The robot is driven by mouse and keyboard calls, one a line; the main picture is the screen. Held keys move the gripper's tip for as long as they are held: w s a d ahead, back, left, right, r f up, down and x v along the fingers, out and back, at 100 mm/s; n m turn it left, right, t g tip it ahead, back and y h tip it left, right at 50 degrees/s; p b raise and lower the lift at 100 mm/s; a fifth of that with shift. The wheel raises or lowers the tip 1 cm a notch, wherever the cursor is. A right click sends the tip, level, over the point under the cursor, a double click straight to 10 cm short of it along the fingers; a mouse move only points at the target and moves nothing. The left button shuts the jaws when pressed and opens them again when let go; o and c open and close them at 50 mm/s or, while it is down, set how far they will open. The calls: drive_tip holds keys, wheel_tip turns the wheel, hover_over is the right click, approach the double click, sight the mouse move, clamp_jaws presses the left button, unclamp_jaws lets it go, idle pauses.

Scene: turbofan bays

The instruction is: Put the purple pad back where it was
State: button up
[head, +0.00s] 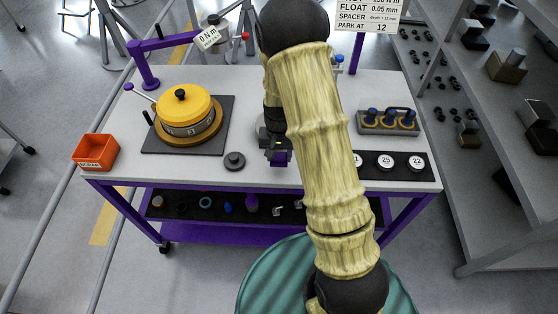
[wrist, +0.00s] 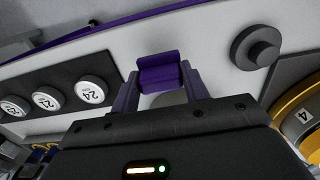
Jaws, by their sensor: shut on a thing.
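The purple pad (wrist: 160,72) is a small block held between the two fingers of my gripper (wrist: 160,88). In the wrist view the fingers press on its left and right sides. In the head view, my gripper (head: 278,148) is over the front middle of the table, partly hidden by my arm, and the purple pad (head: 279,160) shows as a small purple patch at its tip. I cannot tell whether the pad touches the tabletop. A pale round shape on the table shows partly behind the pad in the wrist view.
A dark knobbed disc (head: 234,161) lies left of my gripper. Numbered white discs (head: 386,161) sit on a black strip at right. A yellow-topped round unit (head: 184,109) stands on a dark plate. An orange bin (head: 96,150) is at the left edge. A tray (head: 388,121) stands at right.

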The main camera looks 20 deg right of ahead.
sight(279, 162)
drive_tip(key=shift+f+p, duration=0.3)
drive_tip(key=shift+f, duration=1.55)
drive_tip(key=shift+f, duration=0.2)
drive_tip(key=o, duration=0.9)
drive_tip(key=shift+r, duration=0.1)
wheel_tip(279, 162, up, 12)
drive_tip(key=shift+r+b, duration=0.1)
drive_tip(key=shift+b, duration=1.1)
